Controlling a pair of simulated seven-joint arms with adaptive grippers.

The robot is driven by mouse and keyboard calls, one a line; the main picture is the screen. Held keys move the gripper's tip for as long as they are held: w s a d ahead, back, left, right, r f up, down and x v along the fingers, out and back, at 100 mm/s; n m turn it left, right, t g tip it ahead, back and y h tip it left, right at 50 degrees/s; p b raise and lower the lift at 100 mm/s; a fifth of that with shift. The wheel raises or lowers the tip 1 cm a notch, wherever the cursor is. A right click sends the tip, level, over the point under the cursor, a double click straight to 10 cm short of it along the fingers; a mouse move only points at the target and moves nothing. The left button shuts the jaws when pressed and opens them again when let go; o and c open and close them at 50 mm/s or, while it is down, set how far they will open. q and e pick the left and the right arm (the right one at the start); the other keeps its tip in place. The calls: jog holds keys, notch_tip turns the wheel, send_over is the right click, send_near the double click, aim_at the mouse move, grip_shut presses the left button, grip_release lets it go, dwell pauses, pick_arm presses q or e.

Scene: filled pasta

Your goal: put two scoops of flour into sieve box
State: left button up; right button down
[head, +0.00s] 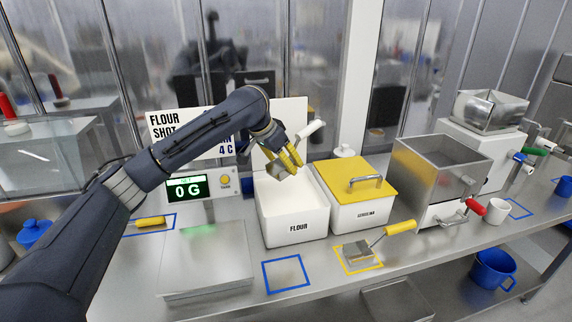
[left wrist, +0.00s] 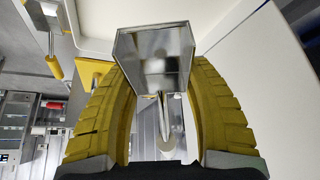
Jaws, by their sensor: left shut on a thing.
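The white flour box (head: 298,230), labelled FLOUR, stands open in the middle of the steel table. My left gripper (head: 290,158) is above its open top, at the back, shut on a metal scoop with a white handle (head: 312,130). The handle points up and right. In the left wrist view the scoop's steel bowl (left wrist: 155,50) sits between the yellow fingers; I cannot tell whether flour is in it. An open-topped steel box (head: 428,185), possibly the sieve box, stands right of the yellow-lidded box. My right gripper is out of view.
The yellow-lidded box (head: 346,214) adjoins the flour box. A yellow-handled scoop (head: 360,252) lies in front, beside an empty blue square (head: 286,274). A scale (head: 206,250) at left reads 0 G. A white mug (head: 494,209) and another machine (head: 480,138) stand at right.

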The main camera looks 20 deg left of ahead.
pick_arm(q)
notch_tip(320, 180, down, 12)
jog(key=shift+f, duration=0.25)
dwell(1.1)
jog(key=shift+r, duration=0.1)
dwell(0.9)
jog(key=shift+r, duration=5.3)
